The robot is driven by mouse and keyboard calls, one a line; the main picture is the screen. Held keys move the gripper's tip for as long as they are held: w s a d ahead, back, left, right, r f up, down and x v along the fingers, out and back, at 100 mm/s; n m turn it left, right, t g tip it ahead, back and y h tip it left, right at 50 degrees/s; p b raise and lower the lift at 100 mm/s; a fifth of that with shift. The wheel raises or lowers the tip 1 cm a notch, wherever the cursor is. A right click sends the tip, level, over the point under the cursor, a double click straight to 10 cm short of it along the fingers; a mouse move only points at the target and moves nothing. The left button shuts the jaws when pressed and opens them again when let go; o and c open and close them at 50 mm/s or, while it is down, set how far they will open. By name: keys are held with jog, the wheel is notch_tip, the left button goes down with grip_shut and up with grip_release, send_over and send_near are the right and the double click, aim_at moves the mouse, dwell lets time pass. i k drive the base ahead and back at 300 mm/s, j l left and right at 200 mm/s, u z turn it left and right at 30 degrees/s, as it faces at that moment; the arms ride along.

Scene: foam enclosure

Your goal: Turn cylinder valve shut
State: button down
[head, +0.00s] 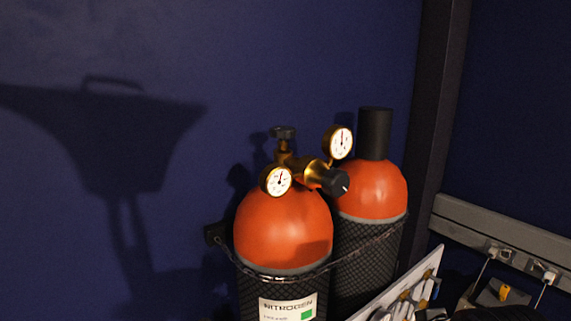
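A gas cylinder (281,230) with an orange dome and a nitrogen label stands upright against the blue wall. On its top sits a small dark valve handwheel (284,132) on a brass stem. A brass regulator (311,170) with two white dial gauges and a black knob (335,182) is joined below the handwheel. Nothing touches the handwheel. My gripper is not in this view. The lower part of the cylinder is cut off by the frame edge.
A second orange cylinder (372,190) with a tall black cap (375,133) stands behind to the right. A chain (290,277) runs around both. A white board (405,285) with tools, sockets on a grey rail (500,240) and a dark post (433,110) are at right.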

aim_at(283, 133)
jog(key=k+u, duration=0.4)
jog(key=k+j+u, duration=0.15)
jog(key=k+u, duration=0.3)
